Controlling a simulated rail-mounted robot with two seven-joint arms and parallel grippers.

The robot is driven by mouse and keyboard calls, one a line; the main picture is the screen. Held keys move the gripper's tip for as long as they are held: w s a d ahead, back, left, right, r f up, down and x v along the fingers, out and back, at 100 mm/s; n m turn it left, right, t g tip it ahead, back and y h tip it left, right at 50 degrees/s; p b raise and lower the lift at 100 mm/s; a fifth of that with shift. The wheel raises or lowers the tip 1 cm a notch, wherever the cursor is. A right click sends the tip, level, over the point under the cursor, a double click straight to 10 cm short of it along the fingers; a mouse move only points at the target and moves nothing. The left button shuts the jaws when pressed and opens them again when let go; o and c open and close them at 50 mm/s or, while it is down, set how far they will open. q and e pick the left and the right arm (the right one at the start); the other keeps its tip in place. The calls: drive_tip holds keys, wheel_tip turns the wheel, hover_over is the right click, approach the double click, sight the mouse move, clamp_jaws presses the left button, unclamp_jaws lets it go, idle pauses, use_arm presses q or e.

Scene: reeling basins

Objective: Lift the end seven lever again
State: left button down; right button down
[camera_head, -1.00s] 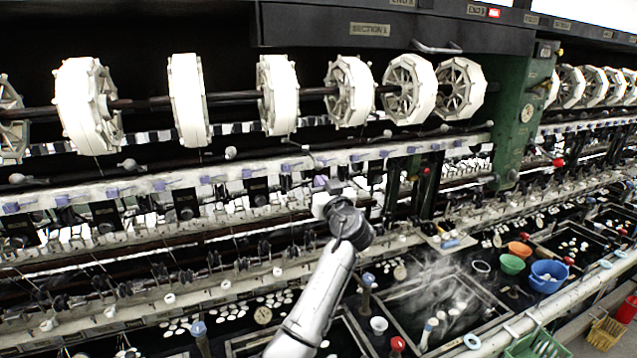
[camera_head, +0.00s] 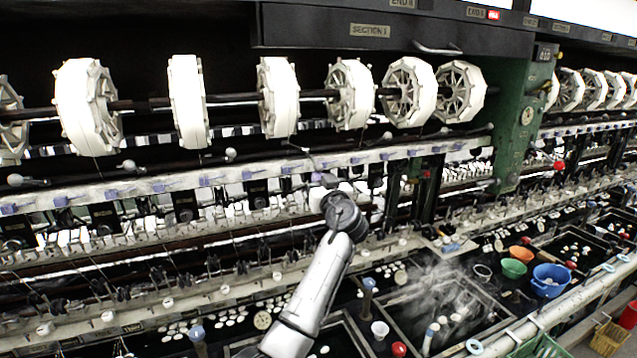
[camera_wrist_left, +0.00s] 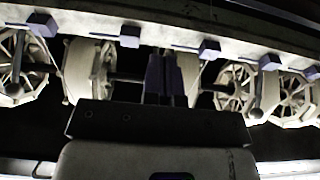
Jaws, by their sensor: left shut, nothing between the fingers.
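Knobbed levers stick out along the pale rail under the white reels, with round ends such as this lever knob (camera_head: 231,153) and another lever knob (camera_head: 128,165). I cannot read which one is end seven. My left gripper (camera_head: 325,180) is in front of the rail in the middle of the head view, its fingertips hard to make out. In the left wrist view my left gripper (camera_wrist_left: 165,75) has its fingers together with nothing held, just under the rail. Lever knobs hang to either side there, a left knob (camera_wrist_left: 15,90) and a right knob (camera_wrist_left: 257,113), both apart from the fingers.
White reels (camera_head: 278,97) sit on a dark shaft above the rail (camera_head: 120,187). A green post (camera_head: 522,120) stands right of them. Steaming basins, a blue bowl (camera_head: 551,280), an orange bowl (camera_head: 521,254) and a green bowl (camera_head: 514,268) lie lower right.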

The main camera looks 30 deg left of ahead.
use_arm(q)
drive_tip(key=shift+r, duration=0.75)
drive_tip(key=shift+d+r, duration=0.1)
drive_tip(key=shift+r, duration=0.6)
